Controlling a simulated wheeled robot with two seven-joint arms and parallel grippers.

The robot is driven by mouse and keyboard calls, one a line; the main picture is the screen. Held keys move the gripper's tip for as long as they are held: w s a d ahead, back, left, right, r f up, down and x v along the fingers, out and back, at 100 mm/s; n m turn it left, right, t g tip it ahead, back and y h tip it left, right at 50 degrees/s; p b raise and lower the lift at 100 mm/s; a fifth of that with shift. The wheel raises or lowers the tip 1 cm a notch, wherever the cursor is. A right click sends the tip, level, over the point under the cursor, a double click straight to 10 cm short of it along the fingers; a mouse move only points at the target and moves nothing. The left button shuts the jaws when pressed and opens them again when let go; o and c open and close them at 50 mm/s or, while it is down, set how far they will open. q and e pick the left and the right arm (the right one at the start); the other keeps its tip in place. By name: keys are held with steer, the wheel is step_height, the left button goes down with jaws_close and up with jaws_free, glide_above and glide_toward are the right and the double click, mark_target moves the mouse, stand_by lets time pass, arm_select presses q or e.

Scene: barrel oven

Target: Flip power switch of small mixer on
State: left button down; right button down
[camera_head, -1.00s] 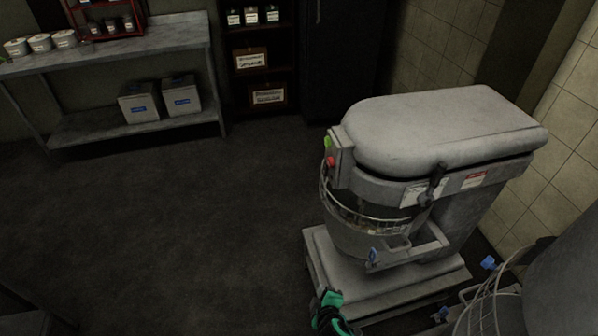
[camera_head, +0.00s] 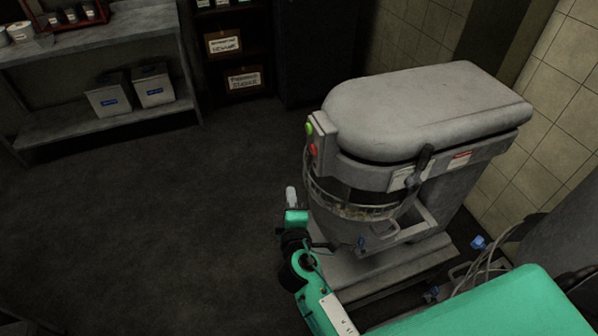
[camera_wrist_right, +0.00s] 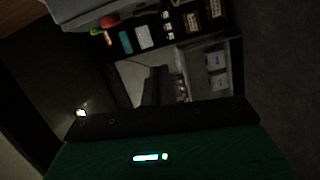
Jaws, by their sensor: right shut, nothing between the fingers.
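A grey mixer (camera_head: 420,110) with a rounded top stands on the right half of the head view. Its control box carries a green button (camera_head: 309,128) and a red button (camera_head: 313,149) on the left side. In the wrist view the red button (camera_wrist_right: 109,21) and green button (camera_wrist_right: 96,32) show at the upper left. My right gripper (camera_head: 291,196) is shut and empty, left of the mixer bowl and below the buttons, apart from them. Its dark fingers (camera_wrist_right: 156,85) also show in the wrist view. My left gripper is out of view.
A wire bowl guard (camera_head: 350,212) fronts the mixer. Another grey machine (camera_head: 565,225) stands at the right edge, partly hidden by my right arm. A shelf table (camera_head: 100,125) with two boxes is at the back left. The floor left of the mixer is clear.

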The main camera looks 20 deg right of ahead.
mark_target(307, 156)
steer(key=w+d+p, duration=0.4)
steer(key=w+d, duration=0.2)
steer(key=w, duration=0.3)
steer(key=shift+w+f+p, duration=0.3)
steer(key=shift+w+f, duration=0.1)
steer(key=shift+d+f+n+b, duration=0.1)
steer(key=shift+d+n+b, duration=0.3)
steer(key=shift+n+b, duration=0.15)
